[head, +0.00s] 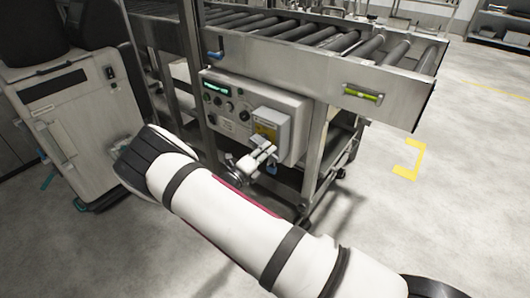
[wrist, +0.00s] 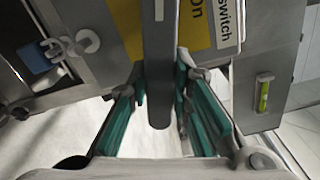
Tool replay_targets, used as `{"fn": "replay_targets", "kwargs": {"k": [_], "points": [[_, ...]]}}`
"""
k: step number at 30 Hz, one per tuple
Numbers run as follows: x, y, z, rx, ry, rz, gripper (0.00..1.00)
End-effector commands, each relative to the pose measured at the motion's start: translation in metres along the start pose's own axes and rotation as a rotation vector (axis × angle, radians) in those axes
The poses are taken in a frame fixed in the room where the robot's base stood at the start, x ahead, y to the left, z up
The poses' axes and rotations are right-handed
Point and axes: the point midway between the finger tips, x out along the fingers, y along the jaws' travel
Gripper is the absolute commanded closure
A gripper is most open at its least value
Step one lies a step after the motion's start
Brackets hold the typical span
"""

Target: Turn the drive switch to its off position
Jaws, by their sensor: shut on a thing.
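The drive switch is on a grey box with a yellow plate (head: 267,131) at the right end of the control panel. In the wrist view its dark grey handle (wrist: 160,60) runs from the top edge down between my fingers. The yellow plate (wrist: 197,28) reads "On" to the right of the handle, and a white label (wrist: 229,22) reads "switch". Any off mark is not in sight. My gripper (wrist: 160,92) has its teal pads on both sides of the handle, shut on it. In the head view my gripper (head: 259,158) is at the box's lower edge.
The control panel (head: 225,108) with knobs and a small display hangs under a roller conveyor (head: 330,45). A blue part (head: 272,169) hangs below the box. A green level (head: 362,95) is on the conveyor frame.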

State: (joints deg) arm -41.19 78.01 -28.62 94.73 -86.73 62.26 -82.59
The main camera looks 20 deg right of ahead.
Motion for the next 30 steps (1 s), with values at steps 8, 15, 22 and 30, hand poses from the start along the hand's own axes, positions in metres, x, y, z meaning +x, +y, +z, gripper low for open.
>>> {"fn": "replay_targets", "kwargs": {"k": [8, 15, 22, 30], "points": [[-0.0020, -0.0067, 0.0022, -0.188, -0.004, 0.006, 1.00], [-0.0021, -0.0098, 0.0030, -0.279, -0.004, 0.007, 1.00], [-0.0021, -0.0106, 0.0032, -0.310, -0.004, 0.007, 1.00], [-0.0022, -0.0106, 0.0032, -0.313, -0.005, 0.007, 1.00]]}}
